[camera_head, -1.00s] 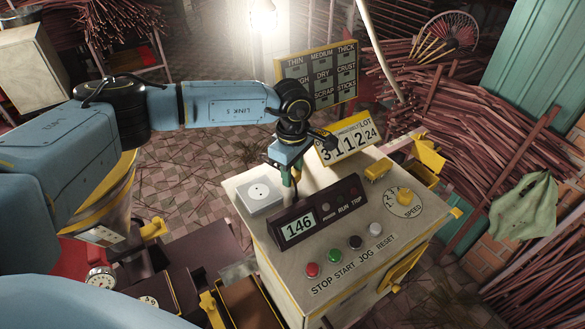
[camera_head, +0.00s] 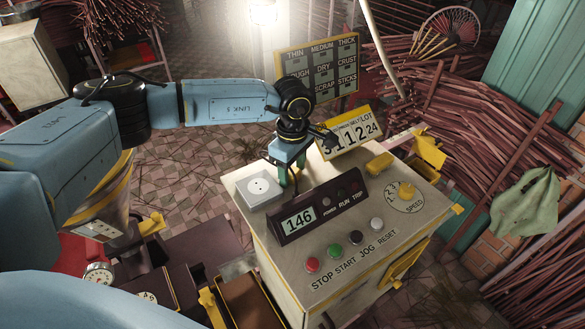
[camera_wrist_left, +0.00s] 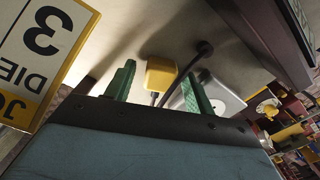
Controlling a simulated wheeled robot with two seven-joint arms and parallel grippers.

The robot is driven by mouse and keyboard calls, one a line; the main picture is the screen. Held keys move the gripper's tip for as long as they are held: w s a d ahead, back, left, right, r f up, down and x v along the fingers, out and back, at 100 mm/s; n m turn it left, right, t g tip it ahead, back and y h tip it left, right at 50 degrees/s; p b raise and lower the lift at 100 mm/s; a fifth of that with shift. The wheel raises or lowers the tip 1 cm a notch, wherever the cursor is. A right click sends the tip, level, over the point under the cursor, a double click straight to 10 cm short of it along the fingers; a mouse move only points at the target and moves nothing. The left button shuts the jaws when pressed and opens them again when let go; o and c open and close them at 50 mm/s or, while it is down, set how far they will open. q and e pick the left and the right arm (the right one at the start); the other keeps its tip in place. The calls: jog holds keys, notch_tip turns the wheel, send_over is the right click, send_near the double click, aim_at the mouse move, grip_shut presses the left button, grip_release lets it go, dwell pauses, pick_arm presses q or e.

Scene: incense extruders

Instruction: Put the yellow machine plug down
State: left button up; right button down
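The yellow machine plug (camera_wrist_left: 161,73) shows in the left wrist view at the top of the console (camera_head: 330,262), with a dark cable by it. It lies between the two green fingers of my left gripper (camera_wrist_left: 158,88), with a visible gap on each side. My left gripper (camera_head: 292,168) is open and points down behind the 146 display (camera_head: 298,222) in the head view, where the plug is hidden. A pale socket box (camera_head: 258,188) sits left of the gripper. My right gripper is not in view.
The number sign (camera_head: 352,137) stands close right of the gripper. A yellow block (camera_head: 379,163) and the speed knob (camera_head: 406,191) are on the console's right side. Coloured buttons (camera_head: 355,237) line the front. Stick bundles (camera_head: 480,130) fill the right background.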

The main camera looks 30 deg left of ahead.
aim_at(293, 171)
pick_arm(q)
jog(key=shift+r, duration=0.1)
jog(key=shift+r+p, duration=0.3)
jog(key=shift+p, duration=0.1)
jog(key=shift+r+p, duration=0.4)
jog(key=shift+r, duration=0.05)
notch_tip(293, 171, up, 12)
jog(key=b, duration=0.3)
jog(key=shift+f, duration=0.2)
